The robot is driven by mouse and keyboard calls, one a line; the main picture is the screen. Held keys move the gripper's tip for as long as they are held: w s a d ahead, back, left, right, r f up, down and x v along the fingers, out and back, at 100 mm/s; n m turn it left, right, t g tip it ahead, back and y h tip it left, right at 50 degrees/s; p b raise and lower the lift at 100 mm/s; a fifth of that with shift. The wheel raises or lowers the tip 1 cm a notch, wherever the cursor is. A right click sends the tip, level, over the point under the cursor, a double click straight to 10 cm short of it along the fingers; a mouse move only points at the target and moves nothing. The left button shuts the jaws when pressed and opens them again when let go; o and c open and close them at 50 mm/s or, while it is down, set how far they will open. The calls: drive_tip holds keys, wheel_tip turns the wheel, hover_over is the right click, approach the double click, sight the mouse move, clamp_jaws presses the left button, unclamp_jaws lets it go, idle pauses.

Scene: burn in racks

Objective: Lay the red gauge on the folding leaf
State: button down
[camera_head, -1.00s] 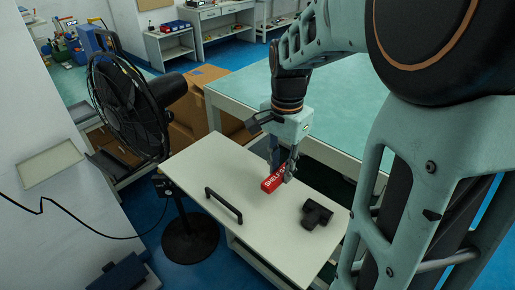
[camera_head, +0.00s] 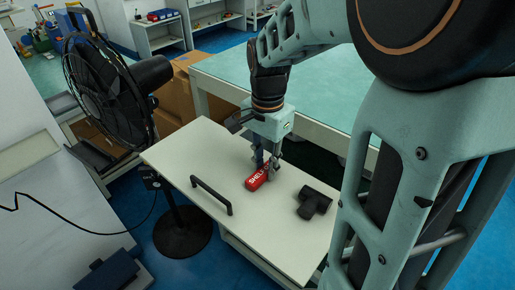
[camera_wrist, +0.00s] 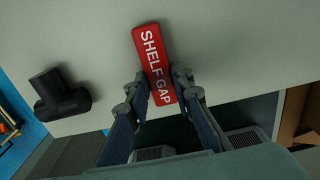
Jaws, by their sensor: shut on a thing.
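The red gauge (camera_head: 255,180), a small block lettered "SHELF GAP", is at the white leaf (camera_head: 235,228), a flat panel with a black bar handle. My gripper (camera_head: 268,164) points down over the leaf and is shut on one end of the gauge. In the wrist view, the gauge (camera_wrist: 150,47) sticks out beyond my fingertips (camera_wrist: 158,84), its lettering facing the camera. It looks very low over the leaf or touching it; I cannot tell which.
A black T-shaped fitting (camera_head: 314,203) lies on the leaf right of the gauge. The black handle (camera_head: 212,195) stands to its left. A black pedestal fan (camera_head: 108,90) is at left. A green-topped bench (camera_head: 315,85) is behind. The leaf's front is clear.

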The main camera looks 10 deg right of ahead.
sight(266, 168)
drive_tip(key=shift+f, duration=0.2)
drive_tip(key=c, duration=1.7)
unclamp_jaws()
drive_tip(key=shift+r, duration=0.1)
wheel_tip(266, 168, up, 12)
drive_tip(key=shift+r, duration=0.15)
